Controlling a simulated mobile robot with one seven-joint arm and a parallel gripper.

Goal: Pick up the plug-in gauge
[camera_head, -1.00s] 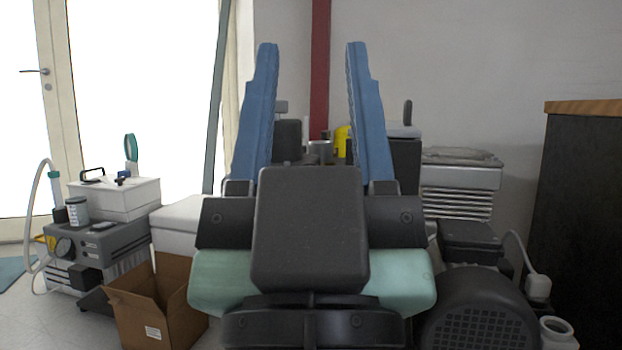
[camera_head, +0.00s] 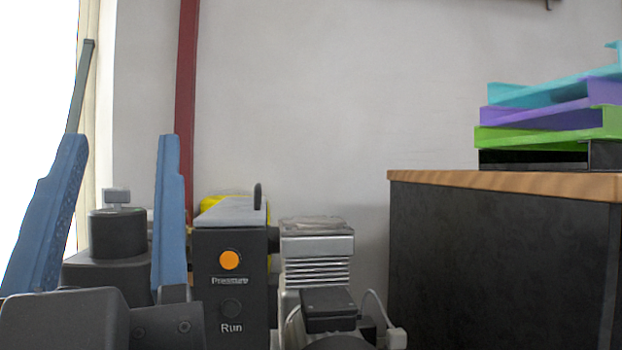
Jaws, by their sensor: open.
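My gripper (camera_head: 122,145) is at the left of the view, its two blue fingers upright and wide apart with nothing held between them. No plug-in gauge can be made out in this view. Behind the fingers, seen through the gap, stands a black cylindrical part (camera_head: 117,236) with a small grey block on top. I cannot tell whether it is the gauge. The fingers and my gripper's body hide part of what stands there.
A black control box (camera_head: 231,290) with an orange button stands right of the fingers. A ribbed grey compressor unit (camera_head: 317,245) is beside it. A dark cabinet (camera_head: 500,260) with a wooden top fills the right and bears coloured trays (camera_head: 550,115).

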